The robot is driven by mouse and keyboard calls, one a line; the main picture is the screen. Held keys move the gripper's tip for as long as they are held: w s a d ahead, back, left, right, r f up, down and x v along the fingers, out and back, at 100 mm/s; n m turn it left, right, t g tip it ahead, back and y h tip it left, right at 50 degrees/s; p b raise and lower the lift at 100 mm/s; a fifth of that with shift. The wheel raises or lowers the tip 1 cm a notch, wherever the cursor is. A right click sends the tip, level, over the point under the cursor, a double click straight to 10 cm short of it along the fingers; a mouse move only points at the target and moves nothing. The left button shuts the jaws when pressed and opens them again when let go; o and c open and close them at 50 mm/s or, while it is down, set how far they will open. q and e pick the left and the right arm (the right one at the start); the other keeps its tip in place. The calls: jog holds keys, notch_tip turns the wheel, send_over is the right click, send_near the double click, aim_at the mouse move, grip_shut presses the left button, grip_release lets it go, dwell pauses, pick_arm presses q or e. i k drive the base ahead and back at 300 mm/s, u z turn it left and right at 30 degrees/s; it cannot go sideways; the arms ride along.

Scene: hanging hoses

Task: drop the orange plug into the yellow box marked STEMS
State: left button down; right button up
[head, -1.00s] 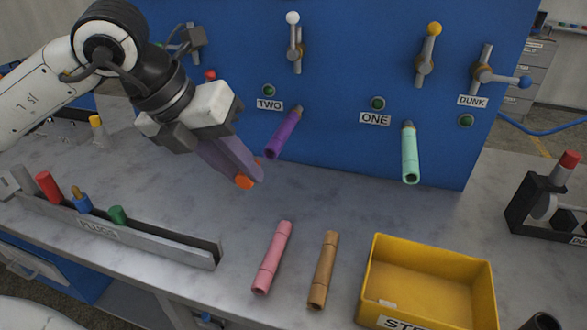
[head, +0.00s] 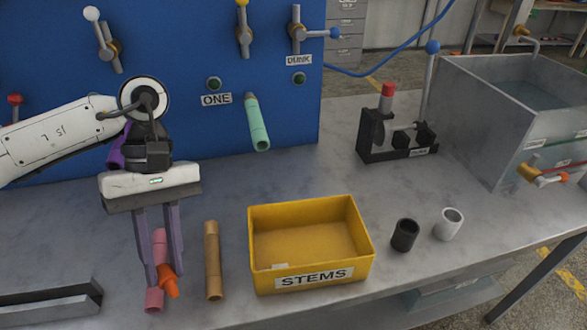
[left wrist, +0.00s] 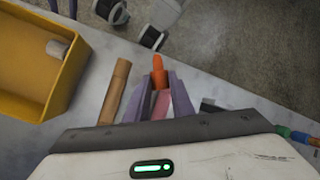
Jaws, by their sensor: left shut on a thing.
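The orange plug (head: 168,283) is held between the fingertips of my left gripper (head: 166,278), which is shut on it. It also shows in the left wrist view (left wrist: 159,73). The gripper points down above the front of the bench, over the pink tube. The yellow box (head: 259,280) marked STEMS stands to the right of the gripper, past the tan tube. In the left wrist view the yellow box (left wrist: 76,60) is at the left.
A black cup (head: 405,235) and a white cup (head: 448,224) stand right of the box. A mint hose (head: 257,125) hangs from the blue panel behind.

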aim_at(295, 251)
jog(key=z, duration=0.3)
jog(key=k, duration=1.05)
jog(key=z, duration=1.15)
jog(key=i, duration=0.95)
jog(key=u, duration=0.85)
